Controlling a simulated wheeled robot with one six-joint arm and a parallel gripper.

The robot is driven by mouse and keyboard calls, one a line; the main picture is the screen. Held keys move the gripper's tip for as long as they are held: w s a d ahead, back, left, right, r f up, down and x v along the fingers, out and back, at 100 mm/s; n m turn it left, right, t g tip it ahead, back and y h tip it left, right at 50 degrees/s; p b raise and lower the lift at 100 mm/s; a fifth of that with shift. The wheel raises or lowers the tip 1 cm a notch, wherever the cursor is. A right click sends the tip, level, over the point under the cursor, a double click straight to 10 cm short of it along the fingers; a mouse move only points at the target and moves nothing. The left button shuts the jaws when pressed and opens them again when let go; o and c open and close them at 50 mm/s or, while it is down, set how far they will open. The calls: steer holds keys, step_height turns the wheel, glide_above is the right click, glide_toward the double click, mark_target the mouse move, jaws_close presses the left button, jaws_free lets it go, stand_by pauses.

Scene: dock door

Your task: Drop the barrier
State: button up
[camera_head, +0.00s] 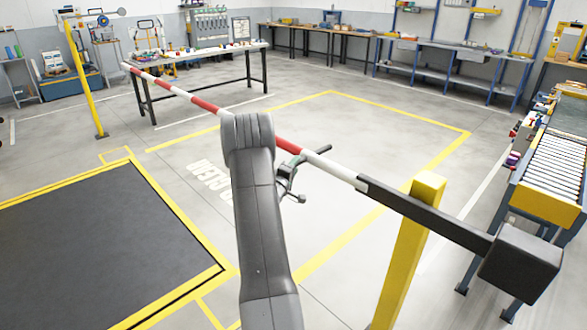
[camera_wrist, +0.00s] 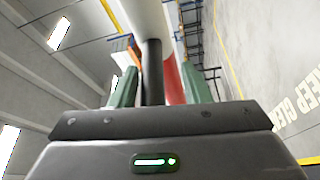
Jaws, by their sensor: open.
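The barrier is a red and white striped boom (camera_head: 205,103) that runs from the far left to a dark sleeve and a dark block (camera_head: 520,264) at the near right. A yellow post (camera_head: 405,255) stands under the sleeve. My gripper (camera_head: 291,168) is beside the boom's middle, partly behind my arm. In the wrist view, my gripper (camera_wrist: 160,88) is open, with green fingers on either side of a black bar (camera_wrist: 152,72). The bar looks like a handle on the boom (camera_wrist: 147,14); I cannot tell whether the fingers touch it.
A slim yellow post (camera_head: 86,80) stands near the boom's far end. A white table (camera_head: 205,52) is behind the boom. A roller conveyor (camera_head: 552,165) is at the right. A dark floor plate (camera_head: 95,245) lies at the left. Yellow-marked floor is clear.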

steer(key=shift+s+a, duration=0.1)
steer(key=b+v, duration=0.2)
steer(key=v, duration=1.1)
steer(key=shift+s, duration=0.3)
steer(key=shift+w, duration=0.1)
steer(key=p+x, duration=0.2)
steer(key=x, duration=1.1)
steer(key=shift+w, duration=0.35)
steer(key=shift+r, duration=0.3)
